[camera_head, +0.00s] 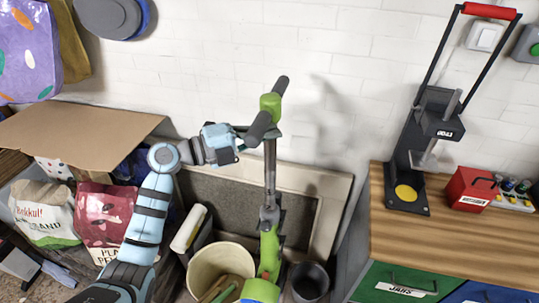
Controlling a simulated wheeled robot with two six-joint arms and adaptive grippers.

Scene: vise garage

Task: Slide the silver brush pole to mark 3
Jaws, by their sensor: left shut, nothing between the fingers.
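The brush tool stands upright near the wall, with a green-and-black handle (268,110) at the top and a green body (270,252) at the bottom. Its silver pole (270,168) shows between them. Marks on the pole are too small to read. My left gripper (241,131) is beside the upper end of the pole, just left of and below the handle. It is shut with nothing held. Whether its fingertips touch the tool is unclear. My right gripper is not in view.
A cream bucket (218,268) and a dark pot (310,281) flank the tool's lower end. A framed panel (310,185) leans behind. Bags and a cardboard sheet (80,130) crowd the left. A wooden-topped cabinet (460,243) with a press (436,125) stands right.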

